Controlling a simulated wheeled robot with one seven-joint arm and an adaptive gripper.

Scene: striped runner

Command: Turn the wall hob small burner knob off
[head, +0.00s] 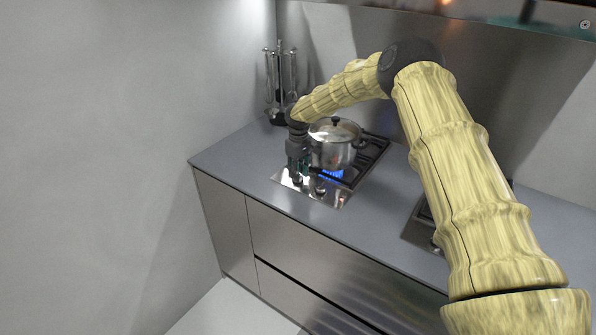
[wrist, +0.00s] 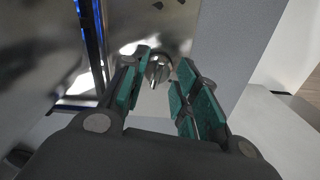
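The hob (head: 333,198) is set in the grey counter, with a steel front strip carrying knobs. A round steel knob (wrist: 158,70) shows in the wrist view, just ahead of and between my fingertips. I cannot tell from the frames which burner it serves. Another knob (head: 320,188) shows on the strip in the head view. A blue flame (head: 333,174) burns beside the pot, and a blue glow (wrist: 92,35) shows in the wrist view. My gripper (wrist: 160,82) is open, its teal pads on either side of the knob; contact is not visible. It points down over the strip in the head view (head: 299,174).
A lidded steel pot (head: 335,148) stands on the hob close to my gripper. A rack of utensils (head: 280,80) stands behind at the wall corner. The counter (head: 235,158) left of the hob is clear. A second hob (head: 421,230) lies to the right, partly behind my arm.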

